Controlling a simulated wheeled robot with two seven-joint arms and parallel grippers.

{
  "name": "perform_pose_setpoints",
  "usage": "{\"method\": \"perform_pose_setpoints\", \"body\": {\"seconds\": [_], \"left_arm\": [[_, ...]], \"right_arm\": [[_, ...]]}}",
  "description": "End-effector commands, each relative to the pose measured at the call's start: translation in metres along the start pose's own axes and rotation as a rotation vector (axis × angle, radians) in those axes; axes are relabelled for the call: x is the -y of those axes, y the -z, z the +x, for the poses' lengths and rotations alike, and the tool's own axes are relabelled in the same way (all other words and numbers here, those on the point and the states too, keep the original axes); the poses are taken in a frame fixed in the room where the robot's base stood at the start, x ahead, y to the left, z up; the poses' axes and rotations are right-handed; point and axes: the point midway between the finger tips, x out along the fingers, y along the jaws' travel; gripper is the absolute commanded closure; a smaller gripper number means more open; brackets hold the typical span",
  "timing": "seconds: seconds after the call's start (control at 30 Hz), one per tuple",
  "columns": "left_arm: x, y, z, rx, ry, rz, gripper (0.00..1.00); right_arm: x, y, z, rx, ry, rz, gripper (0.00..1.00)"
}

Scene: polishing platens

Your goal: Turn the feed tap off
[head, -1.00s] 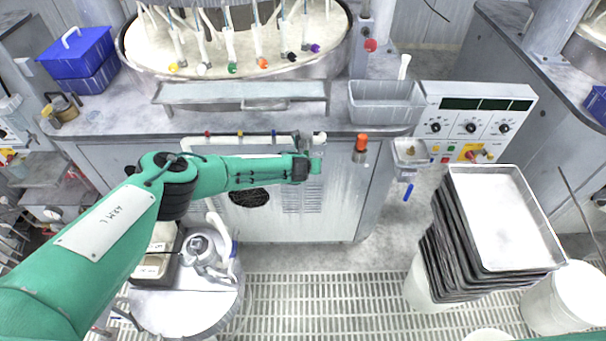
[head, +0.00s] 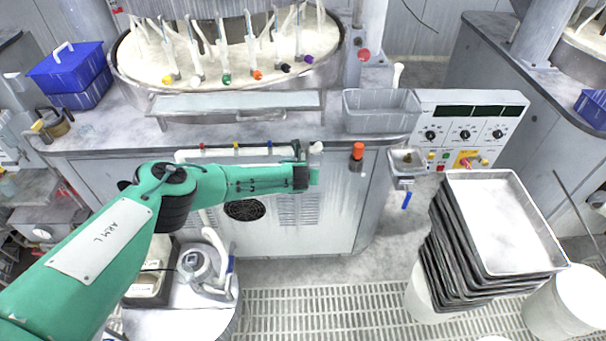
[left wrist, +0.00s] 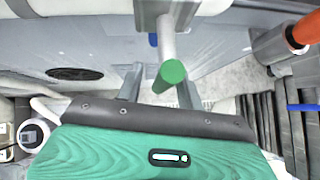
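The feed tap appears to be the green-tipped grey lever (left wrist: 173,72) on the pipe along the bench front. In the left wrist view the lever points toward the camera. My left gripper (left wrist: 160,88) has its two fingers apart, one on each side of the lever. I cannot tell whether either finger touches it. In the head view my left gripper (head: 312,177) is at the right end of the white pipe (head: 220,154), where it hides most of the tap. My right gripper is out of view.
An orange-capped fitting (head: 358,151) is just right of the tap. A grey bin (head: 382,112) and a control panel (head: 468,128) stand on the bench. A stack of trays (head: 500,225) is at right. A round cart (head: 185,318) stands below my left arm.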

Motion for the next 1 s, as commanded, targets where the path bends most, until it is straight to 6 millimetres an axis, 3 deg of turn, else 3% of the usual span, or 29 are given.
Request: {"method": "perform_pose_setpoints", "body": {"seconds": [0.47, 1.0], "left_arm": [[0.001, 0.000, -0.010, -0.002, 0.003, 0.000, 0.63], [0.000, 0.000, -0.071, 0.000, 0.003, -0.001, 0.63]], "right_arm": [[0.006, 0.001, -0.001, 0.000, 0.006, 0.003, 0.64], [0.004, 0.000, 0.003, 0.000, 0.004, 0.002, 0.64]]}}
